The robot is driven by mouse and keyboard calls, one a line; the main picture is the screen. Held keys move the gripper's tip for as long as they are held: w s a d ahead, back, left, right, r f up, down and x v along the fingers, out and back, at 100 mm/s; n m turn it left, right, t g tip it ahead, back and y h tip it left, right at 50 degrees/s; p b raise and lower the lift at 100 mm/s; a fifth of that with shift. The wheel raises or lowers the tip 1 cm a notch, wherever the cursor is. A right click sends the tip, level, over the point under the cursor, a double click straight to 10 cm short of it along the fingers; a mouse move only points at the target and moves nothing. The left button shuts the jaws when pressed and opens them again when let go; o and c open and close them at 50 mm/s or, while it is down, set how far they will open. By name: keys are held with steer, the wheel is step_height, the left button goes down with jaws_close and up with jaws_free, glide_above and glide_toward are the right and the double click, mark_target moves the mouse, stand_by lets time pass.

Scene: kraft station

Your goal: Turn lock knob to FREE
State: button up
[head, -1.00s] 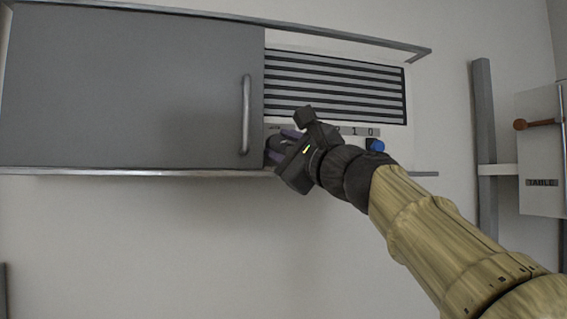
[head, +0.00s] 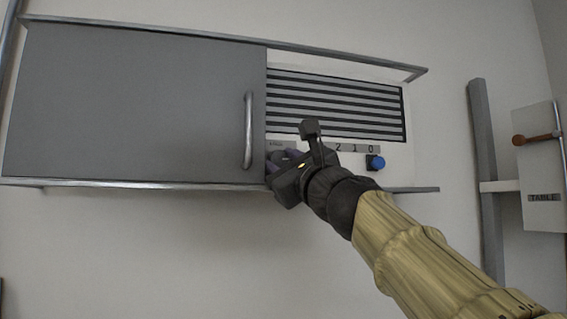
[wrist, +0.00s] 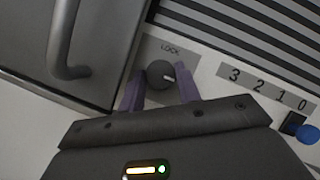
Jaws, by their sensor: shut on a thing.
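The lock knob (wrist: 158,74) is a small dark round knob with a white mark pointing right, on a grey plate under the word LOCK (wrist: 171,49). No FREE label is readable in either view. My gripper (wrist: 159,86) is shut on the knob, with one purple finger on each side of it. In the head view my gripper (head: 278,159) is at the panel's lower left, beside the grey door, and hides most of the knob.
The grey door (head: 135,105) with its vertical bar handle (head: 248,130) is close on the left. A striped vent (head: 335,103) is above. Digits (head: 355,148) and a blue button (head: 376,162) are to the right. A TABLE board (head: 540,165) stands far right.

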steer(key=o, duration=1)
steer(key=shift+w, duration=0.15)
steer(key=n+g+p, duration=0.1)
steer(key=n, duration=0.1)
steer(key=n+g+y+p, duration=0.1)
steer(key=n+p, duration=0.1)
steer(key=n, duration=0.1)
steer(key=shift+d+r+y, duration=0.2)
steer(key=shift+r+y, duration=0.1)
steer(key=shift+r, duration=0.1)
steer(key=n+g+p, duration=0.1)
steer(key=n+p, duration=0.2)
steer(key=n+g+p, duration=0.2)
steer(key=n, duration=0.1)
steer(key=shift+r+p, duration=0.15)
steer(key=shift+p, duration=0.25)
steer(key=n+g+p, duration=0.1)
steer(key=n+p, duration=0.2)
steer(key=p, duration=0.1)
steer(key=n+g+h+p, duration=0.1)
steer(key=n+p, duration=0.1)
steer(key=p, duration=0.2)
steer(key=shift+r+n, duration=0.2)
steer(key=shift+n, duration=0.2)
steer(key=n+h+p, duration=0.1)
steer(key=n+p, duration=0.1)
steer(key=p, duration=0.2)
steer(key=shift+g+h, duration=0.3)
steer(key=shift+g, duration=0.1)
